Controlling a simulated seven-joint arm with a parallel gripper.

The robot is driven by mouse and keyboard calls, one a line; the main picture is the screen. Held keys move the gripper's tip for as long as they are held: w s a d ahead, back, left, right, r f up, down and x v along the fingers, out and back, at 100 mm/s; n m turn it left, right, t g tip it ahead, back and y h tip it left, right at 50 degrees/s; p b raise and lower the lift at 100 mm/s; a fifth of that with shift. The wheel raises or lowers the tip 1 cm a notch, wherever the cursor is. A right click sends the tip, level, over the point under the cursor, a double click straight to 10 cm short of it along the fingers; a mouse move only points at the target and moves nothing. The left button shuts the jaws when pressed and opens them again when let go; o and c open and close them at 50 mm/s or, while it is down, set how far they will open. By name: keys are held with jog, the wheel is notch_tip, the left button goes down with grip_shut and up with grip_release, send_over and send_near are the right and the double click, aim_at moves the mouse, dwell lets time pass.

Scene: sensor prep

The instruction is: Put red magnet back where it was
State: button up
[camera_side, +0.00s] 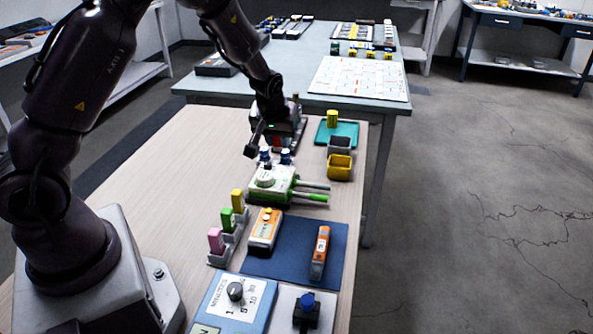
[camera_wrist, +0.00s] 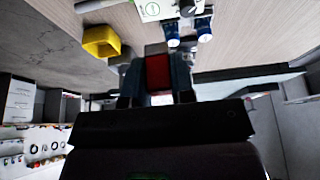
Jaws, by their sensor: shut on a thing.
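My gripper (camera_wrist: 157,85) is shut on the red magnet (camera_wrist: 158,73), a red block with a grey end, seen between the two fingers in the wrist view. In the side view my gripper (camera_side: 284,132) is at the far end of the wooden table, behind the two blue-topped parts (camera_side: 285,156) and left of the teal tray (camera_side: 348,131). The magnet is mostly hidden there, and I cannot tell whether it touches anything below. A rack (camera_side: 228,245) near the table's middle holds upright pink, green and yellow pieces.
A white-green device (camera_side: 270,178) with two green rods stands in front of my gripper. A yellow bin (camera_side: 340,167) and a dark grey bin (camera_side: 340,146) stand to the right. A yellow cylinder (camera_side: 332,118) is on the teal tray. A blue mat (camera_side: 285,262) holds orange instruments.

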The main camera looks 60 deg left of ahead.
jog(key=shift+s+d+r, duration=0.2)
jog(key=shift+s+d, duration=0.15)
jog(key=shift+s, duration=0.2)
send_over(310, 167)
jog(key=s, duration=0.1)
jog(key=f, duration=0.6)
jog(key=d+f, duration=0.1)
jog(key=f, duration=0.2)
jog(key=shift+s+f, duration=0.1)
jog(key=shift+f, duration=0.15)
jog(key=shift+a+f, duration=0.1)
jog(key=shift+f, duration=1.55)
jog(key=shift+f, duration=0.2)
jog(key=o, duration=0.8)
jog(key=shift+c, duration=0.2)
